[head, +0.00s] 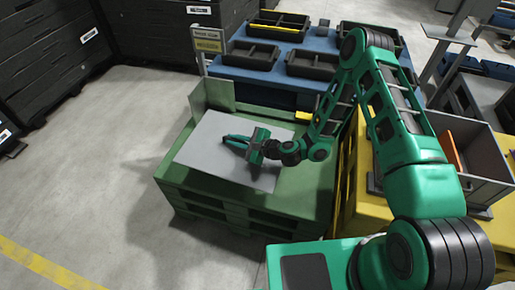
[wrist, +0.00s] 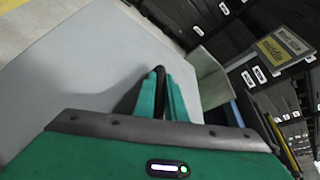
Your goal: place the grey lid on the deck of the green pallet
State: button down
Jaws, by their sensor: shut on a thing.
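The grey lid (head: 207,151) is a flat, light-grey panel over the deck of the green pallet (head: 310,185) in the head view. I cannot tell whether it touches the deck or hangs just above it. Deck shows at its right and front. My gripper (head: 236,141) is over the middle of the lid, shut on it, apparently by a dark handle. The wrist view shows the lid (wrist: 80,65) filling the left side, with my green fingers (wrist: 166,90) around a dark bar.
A green upright panel (head: 215,95) and a signpost (head: 207,40) stand at the pallet's back left corner. A blue table (head: 270,75) with black trays is behind. A yellow stand (head: 385,180) and a grey crate (head: 485,150) are on the right. Floor at left is clear.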

aim_at(229, 155)
jog(key=shift+n+g+y, duration=0.3)
jog(key=shift+n+g, duration=0.1)
jog(key=shift+n, duration=0.1)
jog(key=s+a+f, duration=0.1)
jog(key=a+f, duration=0.1)
jog(key=s+a+f, duration=0.1)
jog(key=s+f, duration=0.1)
jog(key=shift+s+a+f, duration=0.1)
jog(key=shift+s+a, duration=0.05)
jog(key=shift+a, duration=0.2)
jog(key=shift+f, duration=0.25)
jog(key=w+d+f, duration=0.1)
jog(key=w+f, duration=0.1)
jog(key=w, duration=0.1)
jog(key=w+d+f, duration=0.1)
jog(key=w+f, duration=0.1)
jog(key=w, duration=0.2)
jog(key=w+d+f, duration=0.2)
jog(key=w, duration=0.1)
jog(key=shift+w+f, duration=0.2)
jog(key=shift+f, duration=0.15)
notch_tip(229, 155, down, 4)
jog(key=shift+d+f, duration=0.1)
jog(key=c, duration=1.8)
grip_release()
jog(key=v, duration=1.2)
jog(key=shift+r, duration=0.2)
jog(key=shift+w, duration=0.1)
